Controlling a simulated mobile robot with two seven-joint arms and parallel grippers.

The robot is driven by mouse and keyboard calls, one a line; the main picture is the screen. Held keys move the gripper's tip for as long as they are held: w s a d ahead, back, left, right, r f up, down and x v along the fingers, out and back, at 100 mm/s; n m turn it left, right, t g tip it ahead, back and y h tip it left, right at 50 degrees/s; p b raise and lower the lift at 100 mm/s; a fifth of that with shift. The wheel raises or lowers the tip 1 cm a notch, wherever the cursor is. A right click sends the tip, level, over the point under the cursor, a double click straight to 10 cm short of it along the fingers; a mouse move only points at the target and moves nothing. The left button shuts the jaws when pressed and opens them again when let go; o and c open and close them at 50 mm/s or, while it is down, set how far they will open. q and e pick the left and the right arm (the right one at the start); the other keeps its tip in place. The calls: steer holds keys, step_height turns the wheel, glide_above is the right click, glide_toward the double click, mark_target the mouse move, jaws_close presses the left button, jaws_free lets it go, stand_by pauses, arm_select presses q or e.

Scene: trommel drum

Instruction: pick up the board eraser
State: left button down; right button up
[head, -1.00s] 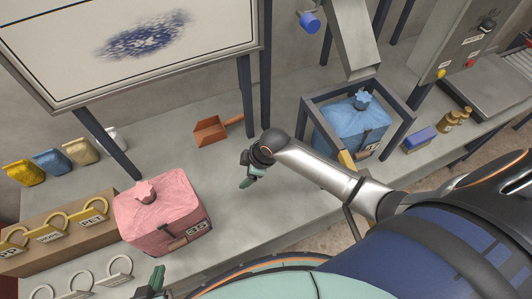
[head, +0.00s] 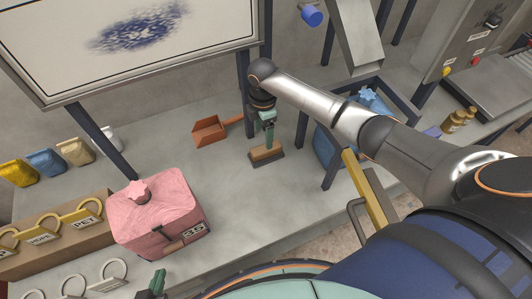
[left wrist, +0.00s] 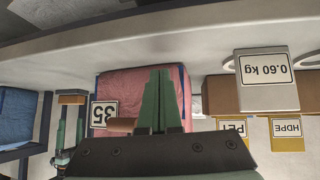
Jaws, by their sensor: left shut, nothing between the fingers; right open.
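The board eraser (head: 266,154), a brown block with a dark underside, lies on the grey bench in the head view. My right gripper (head: 267,142) points down directly over it with open fingers at its top. I cannot tell whether they touch it. In the left wrist view, which is upside down, the right gripper (left wrist: 70,112) also shows by the eraser (left wrist: 72,98). My left gripper (head: 153,284) is at the bottom edge of the head view. Its green fingers are shut and empty in the left wrist view (left wrist: 161,90).
A pink bag (head: 158,205) labelled 35 stands left of the eraser. An orange dustpan (head: 208,130) lies behind it. A blue bag (head: 326,148) in a dark frame stands to the right, partly behind my right arm. Dark posts rise at the back. Bare bench surrounds the eraser.

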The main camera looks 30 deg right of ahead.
mark_target(266, 152)
steer(key=f, duration=0.4)
steer(key=f+b, duration=0.1)
steer(key=f, duration=0.2)
steer(key=shift+s+d, duration=0.1)
steer(key=shift+d, duration=0.25)
jaws_close()
stand_by(0.3)
